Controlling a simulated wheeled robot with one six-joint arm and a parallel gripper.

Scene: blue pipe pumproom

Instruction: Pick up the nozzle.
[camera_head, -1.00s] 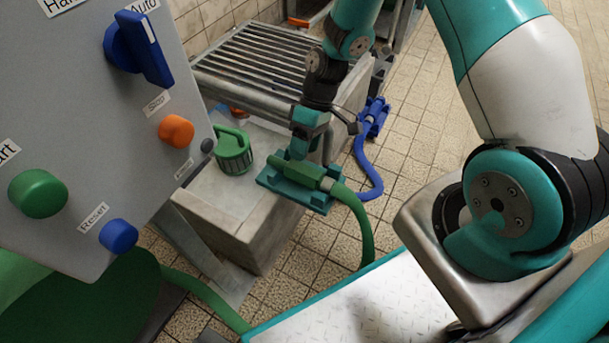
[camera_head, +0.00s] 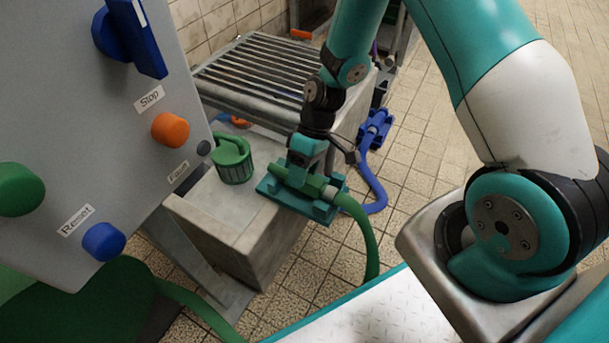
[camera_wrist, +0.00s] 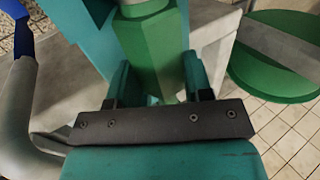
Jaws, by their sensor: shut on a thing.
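The green nozzle (camera_head: 314,187) lies along a teal holder (camera_head: 270,188) at the edge of a stone ledge, with a green hose (camera_head: 364,236) running from its right end down to the floor. My gripper (camera_head: 298,180) is over the nozzle from above and shut on it. In the wrist view the nozzle (camera_wrist: 154,55) sits between the two teal fingers of my gripper (camera_wrist: 152,80). The nozzle still appears to be at the holder; whether it touches it I cannot tell.
A green cage-like fitting (camera_head: 233,160) stands on the stone ledge (camera_head: 215,212) left of the holder. A grey control panel (camera_head: 95,130) with knobs fills the left. A blue nozzle and hose (camera_head: 371,185) are behind at right. A slatted grate (camera_head: 265,75) lies behind.

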